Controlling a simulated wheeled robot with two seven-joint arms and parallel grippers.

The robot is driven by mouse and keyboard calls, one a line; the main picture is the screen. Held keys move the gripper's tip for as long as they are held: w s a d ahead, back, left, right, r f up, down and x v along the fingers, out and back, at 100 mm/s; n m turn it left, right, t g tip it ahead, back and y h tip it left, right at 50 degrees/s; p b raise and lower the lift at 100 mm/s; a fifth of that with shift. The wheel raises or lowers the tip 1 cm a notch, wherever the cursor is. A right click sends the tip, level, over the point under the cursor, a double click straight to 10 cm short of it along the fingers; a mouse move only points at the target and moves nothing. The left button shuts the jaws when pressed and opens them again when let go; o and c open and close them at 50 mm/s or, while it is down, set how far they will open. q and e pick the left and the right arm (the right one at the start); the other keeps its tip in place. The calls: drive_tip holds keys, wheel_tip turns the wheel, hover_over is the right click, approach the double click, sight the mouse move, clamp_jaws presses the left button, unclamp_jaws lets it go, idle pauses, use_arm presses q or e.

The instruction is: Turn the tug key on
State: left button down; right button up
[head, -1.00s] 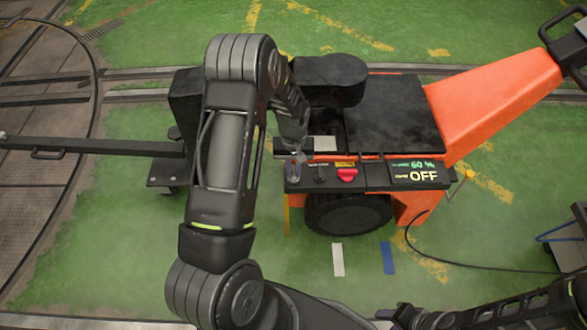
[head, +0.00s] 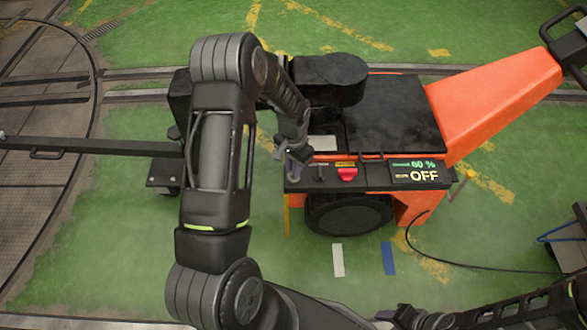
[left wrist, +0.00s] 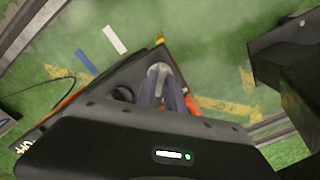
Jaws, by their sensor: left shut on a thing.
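The orange and black tug (head: 490,105) stands on the green floor. Its panel display (head: 418,171) reads 60 % and OFF. My left gripper (head: 293,172) is at the left end of the control panel, pointing down. In the left wrist view my left gripper (left wrist: 162,92) is shut on a small grey piece, which looks like the key (left wrist: 158,70). The fingers hide most of the key and its slot, so I cannot tell its turn angle. My right gripper is out of view.
A red knob (head: 347,174) and a small black lever (head: 319,173) sit just right of the gripper on the panel. A black tow bar (head: 90,145) extends left. A dark cable (head: 450,262) runs along the floor at right.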

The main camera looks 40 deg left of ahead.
use_arm(q)
drive_tip(key=m, duration=0.4)
drive_tip(key=shift+m, duration=0.3)
drive_tip(key=shift+m+p, duration=0.35)
drive_tip(key=shift+m, duration=1.95)
drive_tip(key=c, duration=1.4)
unclamp_jaws()
drive_tip(key=shift+c, duration=0.2)
wheel_tip(320, 180, up, 8)
drive_tip(key=shift+f+p, duration=0.1)
drive_tip(key=shift+p, duration=0.65)
